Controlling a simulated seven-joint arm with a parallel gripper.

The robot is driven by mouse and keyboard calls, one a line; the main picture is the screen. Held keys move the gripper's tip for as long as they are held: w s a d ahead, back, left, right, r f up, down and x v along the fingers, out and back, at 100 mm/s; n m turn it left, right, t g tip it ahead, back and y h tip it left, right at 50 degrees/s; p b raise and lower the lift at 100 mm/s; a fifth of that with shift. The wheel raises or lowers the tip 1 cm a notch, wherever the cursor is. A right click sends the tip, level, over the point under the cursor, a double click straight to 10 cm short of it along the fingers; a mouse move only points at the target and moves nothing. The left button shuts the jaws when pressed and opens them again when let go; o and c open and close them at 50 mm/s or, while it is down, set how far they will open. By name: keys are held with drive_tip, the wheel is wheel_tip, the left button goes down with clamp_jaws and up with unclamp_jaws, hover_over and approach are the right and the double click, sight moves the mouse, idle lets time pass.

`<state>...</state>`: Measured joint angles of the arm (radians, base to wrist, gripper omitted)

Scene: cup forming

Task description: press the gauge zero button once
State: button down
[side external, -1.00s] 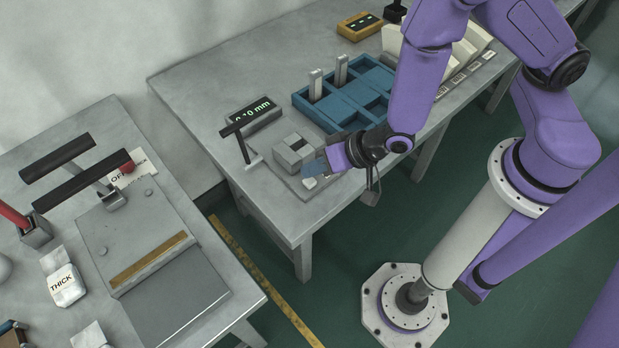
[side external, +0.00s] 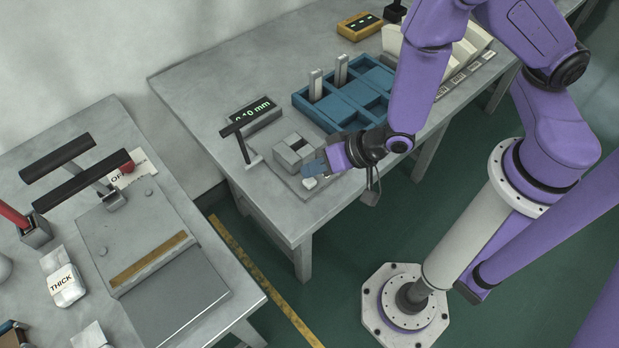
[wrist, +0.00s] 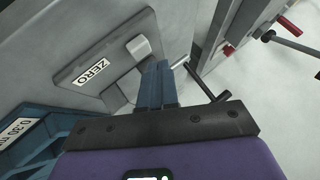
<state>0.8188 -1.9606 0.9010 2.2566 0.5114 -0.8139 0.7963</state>
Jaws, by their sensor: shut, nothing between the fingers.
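The gauge plate (side external: 309,191) lies near the front edge of the far table, with a pale square zero button (side external: 309,183) on it. In the wrist view, the pale button (wrist: 138,47) sits beside a ZERO label (wrist: 92,72). My gripper (side external: 314,170) is shut and empty, its blue fingers pointing down at the button area. In the wrist view, the fingertips (wrist: 156,66) are right by the button; I cannot tell whether they touch it. The gauge display (side external: 254,114) shows 0.10 mm, its first digit partly hidden by a black-handled lever (side external: 240,142).
A grey block (side external: 293,150) stands on the plate beside my fingers. A blue compartment tray (side external: 350,105) with two upright metal pieces is behind. A yellow box (side external: 360,26) stands farther back. The left table carries a press (side external: 135,225) and a THICK bag (side external: 64,281).

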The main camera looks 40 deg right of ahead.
sight(314, 181)
drive_tip(key=shift+f, duration=0.25)
idle(0.4)
drive_tip(key=shift+f, duration=0.2)
drive_tip(key=shift+f, duration=0.5)
idle(0.8)
drive_tip(key=shift+r, duration=0.95)
drive_tip(key=shift+r, duration=2.5)
